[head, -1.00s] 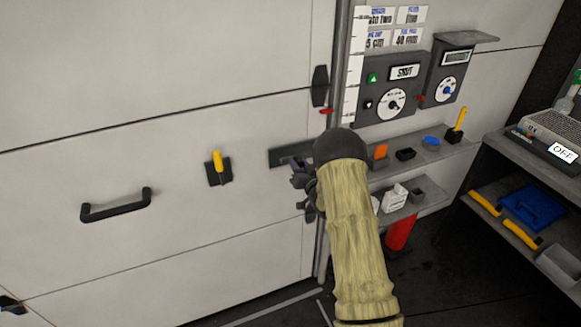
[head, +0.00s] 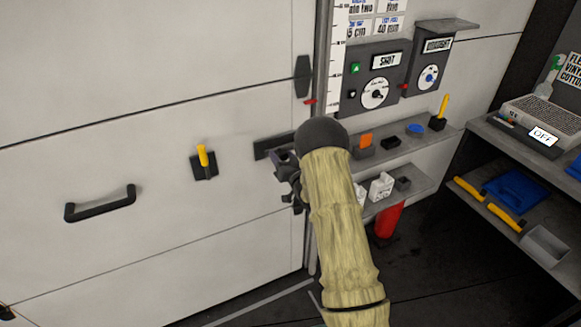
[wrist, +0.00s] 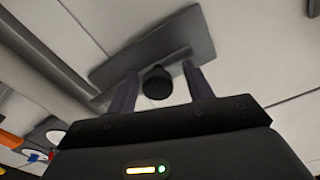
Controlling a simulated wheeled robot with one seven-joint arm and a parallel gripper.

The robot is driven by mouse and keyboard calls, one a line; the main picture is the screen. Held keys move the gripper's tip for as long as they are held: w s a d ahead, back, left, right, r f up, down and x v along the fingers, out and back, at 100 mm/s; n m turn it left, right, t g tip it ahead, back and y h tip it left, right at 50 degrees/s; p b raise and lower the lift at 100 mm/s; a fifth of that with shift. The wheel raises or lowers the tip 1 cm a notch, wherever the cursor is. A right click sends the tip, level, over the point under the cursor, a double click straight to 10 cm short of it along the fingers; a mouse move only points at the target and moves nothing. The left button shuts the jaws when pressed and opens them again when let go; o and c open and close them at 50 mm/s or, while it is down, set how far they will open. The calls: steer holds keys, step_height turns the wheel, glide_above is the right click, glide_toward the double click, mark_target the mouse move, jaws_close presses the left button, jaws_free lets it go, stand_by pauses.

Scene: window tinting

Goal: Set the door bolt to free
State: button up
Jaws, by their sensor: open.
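The door bolt appears as a dark flat plate at the door's right edge in the head view (head: 266,147), partly hidden by my gripper. In the wrist view its grey plate (wrist: 135,54) has a slot and a round black knob (wrist: 157,82). My gripper (head: 284,160) is at the plate in the head view. In the wrist view its two purple-grey fingers (wrist: 158,88) are apart, one on each side of the knob. I cannot tell whether either finger touches it. The bolt's setting is not readable.
The pale door carries a yellow-handled lever (head: 203,160) and a black pull handle (head: 100,204) to the left.

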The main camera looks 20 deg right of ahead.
steer(key=s+d+b, duration=0.2)
steer(key=s+b, duration=0.2)
steer(key=s, duration=1.3)
steer(key=shift+d, duration=0.3)
steer(key=shift+w, duration=0.1)
steer(key=s+a+r+n+g+h+p, duration=0.1)
steer(key=s+a+r+g+p, duration=0.1)
steer(key=s+a+r+g, duration=0.2)
steer(key=s+a+r+g+h+p, duration=0.1)
steer(key=s+a+r+g+p, duration=0.2)
steer(key=s+g, duration=0.8)
steer(key=s+a+r, duration=0.1)
steer(key=s+a, duration=0.1)
steer(key=s, duration=0.4)
steer(key=shift+s+a+n+h, duration=0.15)
steer(key=shift+s+n+h, duration=0.1)
steer(key=shift+n+h, duration=0.15)
